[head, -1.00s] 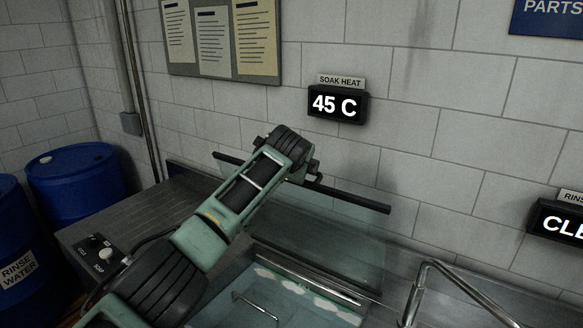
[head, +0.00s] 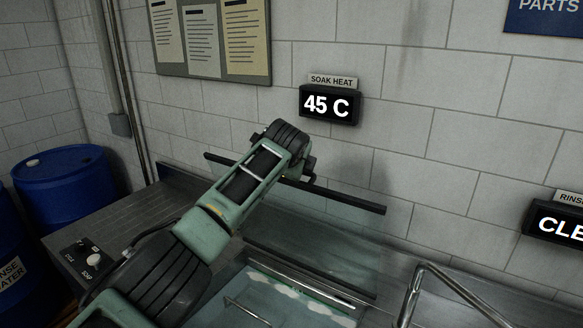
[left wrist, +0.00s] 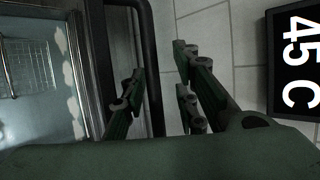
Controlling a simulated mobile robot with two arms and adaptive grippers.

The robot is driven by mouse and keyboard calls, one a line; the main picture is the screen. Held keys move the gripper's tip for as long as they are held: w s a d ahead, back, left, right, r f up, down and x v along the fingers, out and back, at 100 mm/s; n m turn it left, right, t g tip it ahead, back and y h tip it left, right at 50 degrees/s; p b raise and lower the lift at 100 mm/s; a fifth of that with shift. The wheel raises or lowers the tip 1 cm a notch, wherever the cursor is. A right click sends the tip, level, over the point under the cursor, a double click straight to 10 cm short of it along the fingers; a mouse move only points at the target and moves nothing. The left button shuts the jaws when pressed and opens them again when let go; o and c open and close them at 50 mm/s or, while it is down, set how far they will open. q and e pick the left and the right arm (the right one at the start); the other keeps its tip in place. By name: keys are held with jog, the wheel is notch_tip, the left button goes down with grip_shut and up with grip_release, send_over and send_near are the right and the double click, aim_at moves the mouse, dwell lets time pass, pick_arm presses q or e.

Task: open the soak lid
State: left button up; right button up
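The soak lid (head: 335,232) is a clear panel with a dark bar (head: 345,199) along its upper edge. It stands raised, tilted up near the wall behind the soak tank (head: 318,295), whose pale water shows uncovered. My left gripper (head: 307,171) is at the bar, partly hidden behind my own wrist. In the left wrist view, the fingers (left wrist: 160,92) are spread apart, with the dark frame (left wrist: 150,60) running between or just beyond them. I cannot tell whether they touch it. My right gripper is not in view.
The wall display reading 45 C (head: 329,104) is close above the gripper. A metal rail (head: 412,290) stands right of the tank. A control box with a white knob (head: 94,259) is on the left counter, and a blue drum (head: 70,185) stands beyond it.

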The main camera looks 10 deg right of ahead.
pick_arm(q)
jog(key=shift+s+r, duration=0.1)
jog(key=shift+r, duration=0.1)
jog(key=shift+s+r, duration=0.3)
jog(key=shift+s, duration=0.05)
jog(key=v, duration=1)
jog(key=shift+s+a, duration=0.2)
jog(key=shift+s, duration=0.15)
